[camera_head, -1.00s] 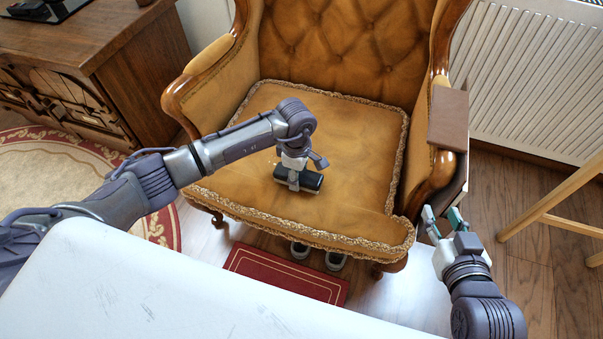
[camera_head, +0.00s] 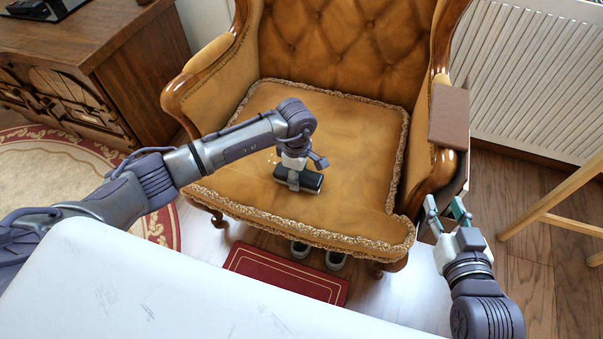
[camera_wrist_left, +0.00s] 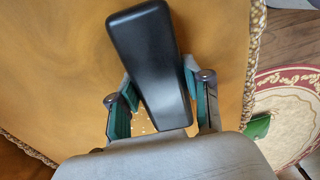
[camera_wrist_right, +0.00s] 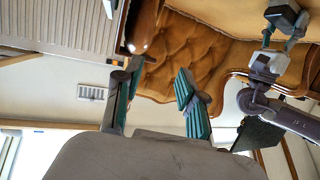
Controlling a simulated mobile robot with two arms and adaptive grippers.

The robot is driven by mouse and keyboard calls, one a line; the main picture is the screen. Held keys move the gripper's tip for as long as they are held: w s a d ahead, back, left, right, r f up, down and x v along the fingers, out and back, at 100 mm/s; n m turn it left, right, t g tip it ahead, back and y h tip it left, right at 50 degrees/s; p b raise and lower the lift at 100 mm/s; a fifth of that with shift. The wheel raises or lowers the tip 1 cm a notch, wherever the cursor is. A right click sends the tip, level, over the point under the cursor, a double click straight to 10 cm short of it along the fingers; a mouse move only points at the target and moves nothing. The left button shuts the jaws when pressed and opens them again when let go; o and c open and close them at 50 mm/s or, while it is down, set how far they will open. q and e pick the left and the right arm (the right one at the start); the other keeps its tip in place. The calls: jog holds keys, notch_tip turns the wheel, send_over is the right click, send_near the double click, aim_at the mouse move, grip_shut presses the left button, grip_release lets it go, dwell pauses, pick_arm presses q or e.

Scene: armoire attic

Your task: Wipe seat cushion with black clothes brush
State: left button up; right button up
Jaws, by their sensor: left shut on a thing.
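The seat cushion (camera_head: 345,135) is the tan, braid-edged seat of an armchair. The black clothes brush (camera_head: 312,181) is at the front middle of the cushion. My left gripper (camera_head: 297,175) is shut on the brush from above. In the left wrist view the brush's smooth black back (camera_wrist_left: 150,60) lies between the fingers, tilted in the picture. Its bristles are hidden, so I cannot tell whether they touch the cushion. Small pale specks (camera_wrist_left: 142,122) show on the cushion beside the brush. My right gripper (camera_head: 446,208) is open and empty, right of the chair's front.
The chair's wooden arms flank the seat. A brown book-like object (camera_head: 449,117) rests on the right arm. A white surface (camera_head: 200,290) fills the near foreground. A red mat (camera_head: 285,273) and shoes (camera_head: 335,260) are below the chair. A wooden stand (camera_head: 550,205) is at right.

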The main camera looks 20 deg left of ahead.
pick_arm(q)
jog(key=shift+f, duration=0.1)
pick_arm(e)
jog(key=shift+w+a+r+t, duration=0.15)
jog(key=shift+r+t, duration=0.15)
jog(key=shift+r, duration=0.05)
